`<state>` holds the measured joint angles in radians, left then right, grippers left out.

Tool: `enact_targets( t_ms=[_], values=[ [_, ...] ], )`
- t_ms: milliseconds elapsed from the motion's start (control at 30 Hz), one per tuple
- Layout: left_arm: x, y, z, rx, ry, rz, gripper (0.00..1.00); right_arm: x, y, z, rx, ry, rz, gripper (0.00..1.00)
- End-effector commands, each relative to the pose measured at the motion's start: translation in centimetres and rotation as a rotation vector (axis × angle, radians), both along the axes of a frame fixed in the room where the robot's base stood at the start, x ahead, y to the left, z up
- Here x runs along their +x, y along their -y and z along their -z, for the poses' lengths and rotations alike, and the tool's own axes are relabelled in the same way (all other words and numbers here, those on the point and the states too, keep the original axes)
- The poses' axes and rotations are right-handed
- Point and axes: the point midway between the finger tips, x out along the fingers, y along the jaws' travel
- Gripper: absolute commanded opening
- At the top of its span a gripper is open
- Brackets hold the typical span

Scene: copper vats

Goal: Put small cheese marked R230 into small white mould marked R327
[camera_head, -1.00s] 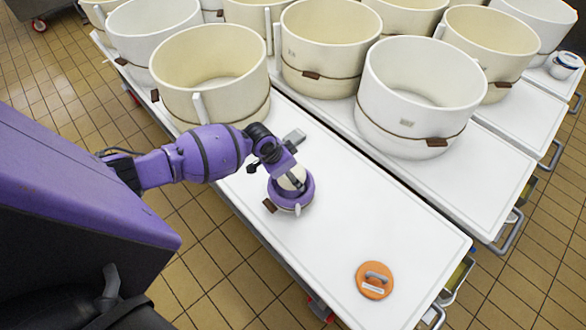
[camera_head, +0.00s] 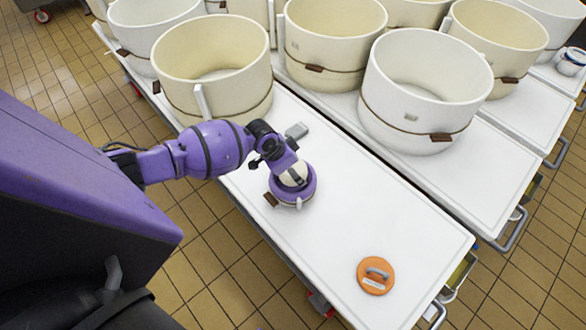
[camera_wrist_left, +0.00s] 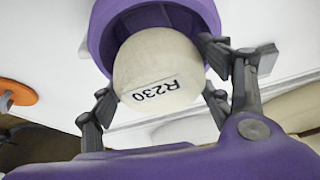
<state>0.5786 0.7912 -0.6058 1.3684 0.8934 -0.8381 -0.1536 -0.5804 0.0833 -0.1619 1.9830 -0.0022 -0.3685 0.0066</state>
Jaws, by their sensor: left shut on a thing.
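The small pale cheese (camera_wrist_left: 157,72), with R230 in dark letters on its side, is between the two fingers of my left gripper (camera_wrist_left: 158,98) in the left wrist view. My left gripper (camera_head: 290,171) is shut on it, directly over a small round vessel. That vessel has a broad purple ring (camera_head: 280,190) at its top and a white lower part with a brown tag. The ring (camera_wrist_left: 100,45) is behind the cheese in the wrist view. I cannot tell how deep the cheese sits in it. No R327 mark is readable. My right gripper is not in view.
An orange disc with a grey handle (camera_head: 375,276) lies at the table's near right. A grey block (camera_head: 297,131) lies behind the vessel. Large cream and white vats (camera_head: 213,75) (camera_head: 425,90) stand along the back. The white table (camera_head: 380,215) is clear between vessel and disc.

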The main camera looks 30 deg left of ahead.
Motion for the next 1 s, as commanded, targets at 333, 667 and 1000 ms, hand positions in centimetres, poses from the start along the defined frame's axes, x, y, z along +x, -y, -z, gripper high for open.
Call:
enact_targets(
  t_ms=[333,667,1000],
  values=[
    [0.09,0.01,-0.13,0.0,0.002,0.0,0.3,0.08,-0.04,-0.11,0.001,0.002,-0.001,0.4],
    [0.06,0.01,-0.1,0.0,0.002,0.0,0.93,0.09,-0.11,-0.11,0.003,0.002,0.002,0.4],
    [-0.12,-0.05,-0.01,0.001,-0.002,0.0,0.93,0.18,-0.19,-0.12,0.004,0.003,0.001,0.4]
  ],
)
